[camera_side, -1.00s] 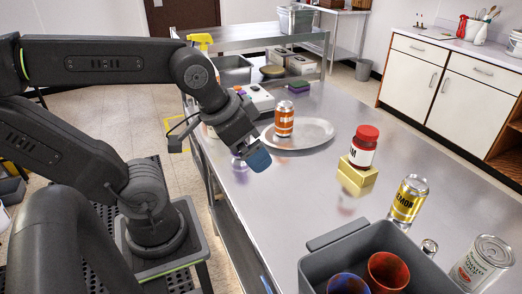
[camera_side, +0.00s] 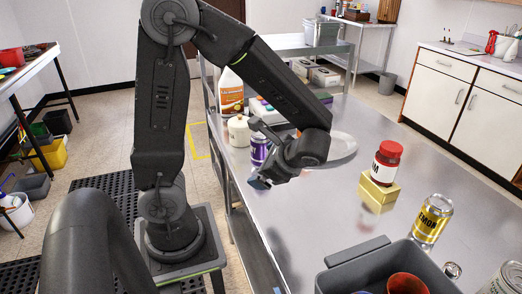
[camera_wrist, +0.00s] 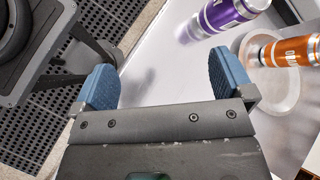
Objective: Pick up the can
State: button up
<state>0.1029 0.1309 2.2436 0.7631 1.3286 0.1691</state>
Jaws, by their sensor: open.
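My gripper (camera_side: 258,183) is open and empty above the left edge of the steel counter; its blue fingers show apart in the wrist view (camera_wrist: 164,82). A purple can (camera_side: 260,150) stands just behind the gripper in the side view, and at the top of the wrist view (camera_wrist: 228,14). A yellow lemon can (camera_side: 431,222) stands at the right.
A red-lidded jar (camera_side: 387,162) stands on a yellow block (camera_side: 379,191). A grey bin (camera_side: 350,281) with a red cup (camera_side: 407,284) is at the front. A large orange-labelled bottle (camera_side: 231,92) and a cream container (camera_side: 238,131) stand behind the purple can. The counter's middle is clear.

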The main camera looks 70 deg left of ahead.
aim_at(266, 151)
jog(key=w+a+f+m+y, duration=0.1)
jog(key=w+f+m+y, duration=0.1)
jog(key=m+y, duration=0.1)
jog(key=w+a+f+m+t+y, duration=0.1)
jog(key=w+a+f+m+y, duration=0.1)
jog(key=m+y, duration=0.1)
jog(key=w+a+f+m+t+y, duration=0.1)
jog(key=w+f+m+y, duration=0.1)
jog(key=f+m, duration=0.1)
jog(key=shift+w+a+y, duration=0.25)
jog(key=shift+a+y, duration=0.1)
jog(key=shift+y, duration=0.05)
jog(key=shift+a, duration=0.25)
jog(key=a, duration=0.8)
jog(key=shift+s+a, duration=0.1)
jog(key=shift+s, duration=0.15)
jog(key=a, duration=0.5)
jog(key=shift+s+f, duration=0.3)
jog(key=shift+s, duration=0.05)
jog(key=c, duration=1.2)
jog(key=shift+r, duration=0.1)
